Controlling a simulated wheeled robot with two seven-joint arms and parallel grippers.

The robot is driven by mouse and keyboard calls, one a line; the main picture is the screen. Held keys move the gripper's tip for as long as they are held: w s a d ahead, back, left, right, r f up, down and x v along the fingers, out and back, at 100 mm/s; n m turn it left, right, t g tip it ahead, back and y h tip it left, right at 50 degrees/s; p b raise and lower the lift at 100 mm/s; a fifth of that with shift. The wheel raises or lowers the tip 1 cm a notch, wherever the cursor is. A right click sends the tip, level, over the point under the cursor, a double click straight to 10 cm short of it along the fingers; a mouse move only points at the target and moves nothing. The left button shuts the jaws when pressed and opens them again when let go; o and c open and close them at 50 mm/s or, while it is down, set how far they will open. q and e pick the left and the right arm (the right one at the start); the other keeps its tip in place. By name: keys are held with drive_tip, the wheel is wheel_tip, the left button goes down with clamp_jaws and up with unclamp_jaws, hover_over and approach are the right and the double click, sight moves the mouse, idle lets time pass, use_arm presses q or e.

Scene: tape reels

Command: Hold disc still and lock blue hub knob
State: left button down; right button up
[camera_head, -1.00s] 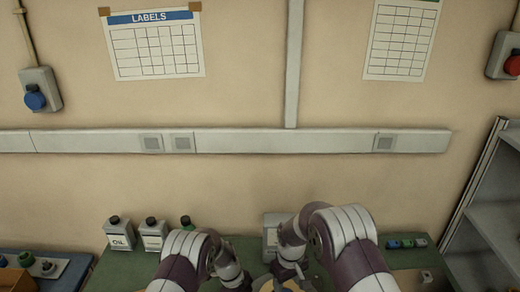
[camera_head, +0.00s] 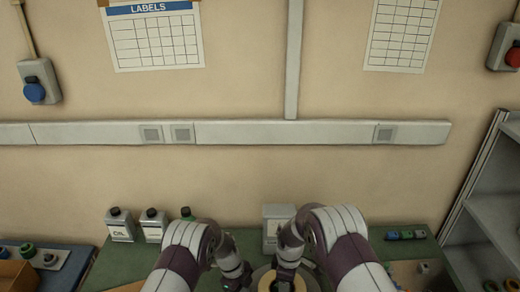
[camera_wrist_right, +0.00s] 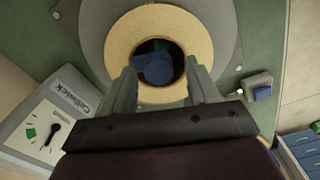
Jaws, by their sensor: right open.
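The blue hub knob (camera_wrist_right: 158,68) sits in the dark centre hole of a cream tape roll (camera_wrist_right: 122,42). The roll lies on a wide grey disc (camera_wrist_right: 222,28) in the right wrist view. My right gripper (camera_wrist_right: 158,82) is open, with one finger on each side of the knob over the roll's near part; I cannot tell whether they touch anything. In the head view the disc (camera_head: 262,271) shows partly behind my right gripper (camera_head: 284,284). My left gripper (camera_head: 236,284) is beside the disc's left edge at the picture's bottom, its fingertips not clearly seen.
A small grey block with a blue face (camera_wrist_right: 262,92) is at right. Bottles (camera_head: 120,226) stand at the green bench's back left; small coloured parts (camera_head: 405,235) lie back right.

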use_arm(q)
drive_tip(key=shift+s+f, duration=0.25)
drive_tip(key=shift+f, duration=0.05)
use_arm(e)
drive_tip(key=n, duration=0.4)
drive_tip(key=shift+n, duration=0.3)
drive_tip(key=n, duration=1.1)
